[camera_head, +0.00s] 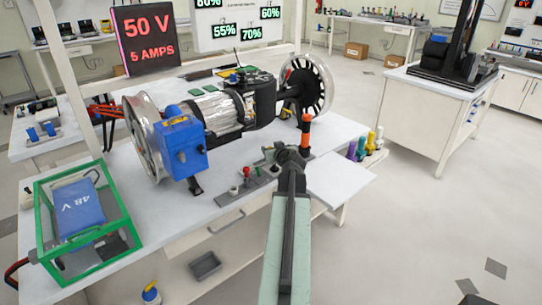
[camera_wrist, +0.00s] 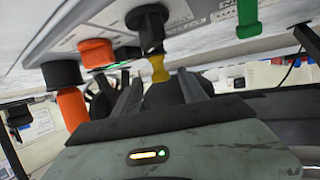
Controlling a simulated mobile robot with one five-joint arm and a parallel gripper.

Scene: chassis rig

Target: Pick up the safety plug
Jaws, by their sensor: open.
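An upright orange plug-like post (camera_head: 305,131) with a black lower part stands on the bench, just right of my gripper (camera_head: 290,156). It also shows at the left of the wrist view (camera_wrist: 73,108), outside the fingers. In the wrist view my gripper (camera_wrist: 160,92) is open, with its two dark fingers apart. A black knob with a yellow stem (camera_wrist: 158,68) lies in line with the gap between them; I cannot tell its depth. I see no contact. No label shows which piece is the safety plug.
A grey panel with red and black knobs (camera_head: 247,172) lies left of my gripper. A blue box (camera_head: 181,147) and motor assembly stand behind it. A green-framed case (camera_head: 82,212) is at left. Coloured bottle-like items (camera_head: 362,147) stand at right. Open floor lies right.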

